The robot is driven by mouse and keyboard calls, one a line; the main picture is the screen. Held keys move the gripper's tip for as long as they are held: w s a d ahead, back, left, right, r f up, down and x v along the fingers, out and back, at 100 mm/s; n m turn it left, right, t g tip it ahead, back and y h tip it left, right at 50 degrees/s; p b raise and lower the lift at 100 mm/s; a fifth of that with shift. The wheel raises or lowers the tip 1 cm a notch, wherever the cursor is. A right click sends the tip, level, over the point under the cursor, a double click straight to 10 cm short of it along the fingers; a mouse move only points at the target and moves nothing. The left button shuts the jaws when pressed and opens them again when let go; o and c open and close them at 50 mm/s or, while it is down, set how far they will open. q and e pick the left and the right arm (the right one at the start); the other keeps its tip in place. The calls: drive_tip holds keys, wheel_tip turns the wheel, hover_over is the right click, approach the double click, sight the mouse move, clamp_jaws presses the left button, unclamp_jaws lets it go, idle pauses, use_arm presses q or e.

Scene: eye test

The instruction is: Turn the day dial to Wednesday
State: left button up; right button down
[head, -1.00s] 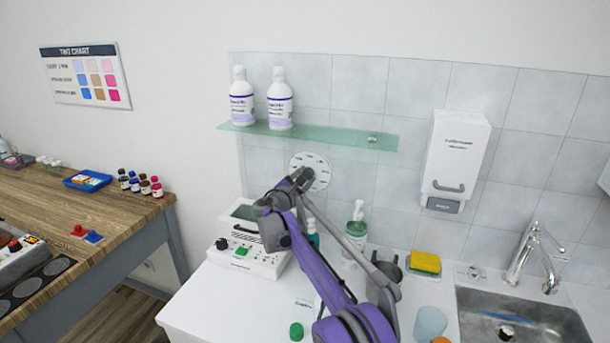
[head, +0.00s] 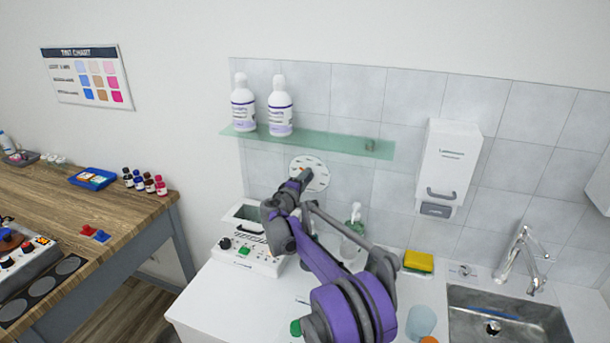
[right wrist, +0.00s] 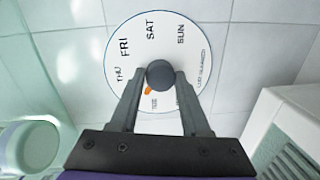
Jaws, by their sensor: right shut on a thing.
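The day dial is a white disc (head: 319,180) on the tiled wall under the glass shelf. In the right wrist view the disc (right wrist: 192,60) shows THU, FRI, SAT and SUN. A small label beneath the knob is hard to read, and my left-hand finger there covers part of the rim. The round dark knob (right wrist: 160,74) sits at the disc's middle, with an orange pointer (right wrist: 148,91) aimed down and slightly left, near that small label. My right gripper (head: 303,175) is shut on the knob, one finger on each side; it also fills the right wrist view (right wrist: 160,80). My left gripper is out of view.
A white device (head: 246,256) stands on the counter below the dial. A pump bottle (head: 353,240) is close beside my right arm. The glass shelf (head: 340,144) with two white bottles is above. A wall dispenser (head: 448,165) and sink (head: 510,305) are to the right.

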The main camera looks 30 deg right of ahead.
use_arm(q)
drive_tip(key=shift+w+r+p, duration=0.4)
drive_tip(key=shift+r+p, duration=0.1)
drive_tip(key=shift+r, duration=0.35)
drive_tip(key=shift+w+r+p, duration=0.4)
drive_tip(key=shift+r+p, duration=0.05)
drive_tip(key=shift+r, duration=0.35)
use_arm(e)
drive_tip(key=shift+m+t, duration=0.3)
drive_tip(key=shift+m, duration=1.3)
drive_tip(key=shift+c, duration=1.9)
unclamp_jaws()
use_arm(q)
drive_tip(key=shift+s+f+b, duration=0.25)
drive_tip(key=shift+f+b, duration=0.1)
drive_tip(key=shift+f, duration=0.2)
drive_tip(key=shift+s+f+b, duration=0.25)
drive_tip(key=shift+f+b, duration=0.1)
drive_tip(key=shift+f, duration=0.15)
use_arm(e)
drive_tip(key=v, duration=1.1)
drive_tip(key=shift+r, duration=0.2)
drive_tip(key=shift+d, duration=0.1)
